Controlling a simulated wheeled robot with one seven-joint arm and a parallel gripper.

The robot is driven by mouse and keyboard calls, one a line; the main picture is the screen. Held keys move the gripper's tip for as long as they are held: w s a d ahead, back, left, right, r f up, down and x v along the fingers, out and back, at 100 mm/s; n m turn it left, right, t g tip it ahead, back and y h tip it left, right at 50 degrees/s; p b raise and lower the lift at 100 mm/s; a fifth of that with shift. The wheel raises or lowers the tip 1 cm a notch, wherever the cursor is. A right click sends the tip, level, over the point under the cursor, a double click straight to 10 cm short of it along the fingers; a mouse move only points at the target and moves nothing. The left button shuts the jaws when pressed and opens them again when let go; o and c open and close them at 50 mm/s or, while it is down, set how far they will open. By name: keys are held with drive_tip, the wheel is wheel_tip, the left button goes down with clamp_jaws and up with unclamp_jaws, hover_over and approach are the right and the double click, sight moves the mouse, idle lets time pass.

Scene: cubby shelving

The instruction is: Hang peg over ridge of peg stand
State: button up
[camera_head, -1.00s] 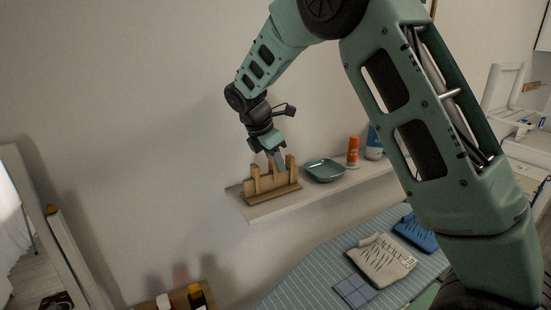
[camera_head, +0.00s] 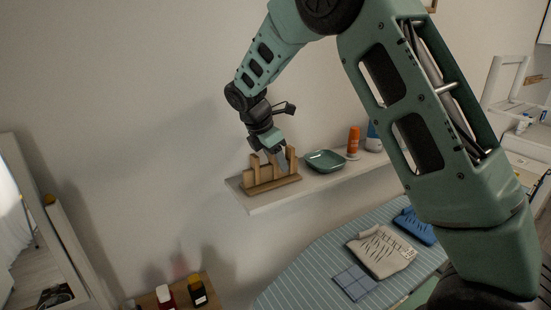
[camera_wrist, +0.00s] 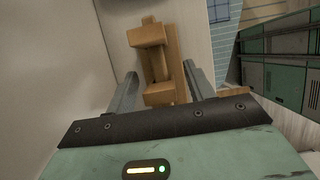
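The wooden peg stand (camera_head: 262,186) sits on the white wall shelf near its left end, with upright posts. My gripper (camera_head: 277,158) is right above it, pointing down, with its fingers down among the posts. In the wrist view my gripper (camera_wrist: 160,72) has its two grey fingers spread on either side of light wooden pieces. A wooden block (camera_wrist: 160,94) lies between the fingers with gaps visible beside it. I cannot tell a separate peg from the posts of the stand.
A teal dish (camera_head: 325,161) and an orange bottle (camera_head: 353,141) stand right of the stand on the shelf (camera_head: 290,200). The wall is close behind. Below are a striped board (camera_head: 310,275) with folded clothes and, at lower left, several bottles (camera_head: 197,293).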

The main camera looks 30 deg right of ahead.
drive_tip(key=b+v, duration=0.4)
drive_tip(key=v, duration=1.3)
drive_tip(key=shift+r, duration=0.25)
drive_tip(key=shift+a+f, duration=0.1)
drive_tip(key=s+a+f+m+y+b, duration=0.2)
drive_tip(key=s+a+f+y+b, duration=0.15)
drive_tip(key=s+a+f, duration=0.6)
drive_tip(key=s+a+f+m+y+b, duration=0.1)
drive_tip(key=s+a+f+m+b, duration=0.2)
drive_tip(key=s+f, duration=0.7)
drive_tip(key=s+a+f+m+b, duration=0.3)
drive_tip(key=s+f+m, duration=0.2)
drive_tip(key=s+f, duration=0.5)
drive_tip(key=s, duration=0.6)
drive_tip(key=shift+y, duration=0.35)
